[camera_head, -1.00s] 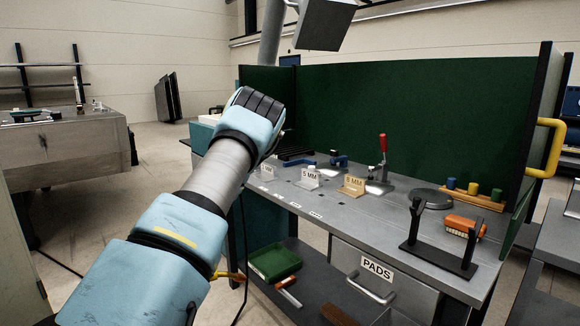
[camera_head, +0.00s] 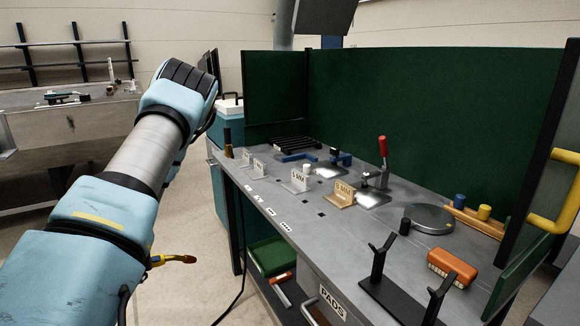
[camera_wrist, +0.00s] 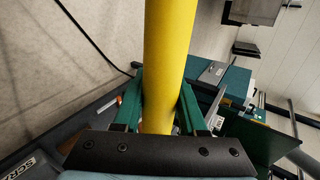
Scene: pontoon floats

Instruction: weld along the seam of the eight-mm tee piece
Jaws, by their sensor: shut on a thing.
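My gripper (camera_wrist: 160,112) shows in the wrist view, its two green fingers shut on a thick yellow cylinder, seemingly the torch handle (camera_wrist: 168,60). Smaller pale labelled pieces (camera_head: 259,168) stand farther left.
The grey bench (camera_head: 300,232) has green screens (camera_head: 420,110) behind. A red-handled clamp (camera_head: 382,165) stands behind the tan piece. A black forked stand (camera_head: 378,272), an orange brush (camera_head: 452,266) and a round plate (camera_head: 428,218) are at right. Open floor (camera_head: 190,295) lies left.

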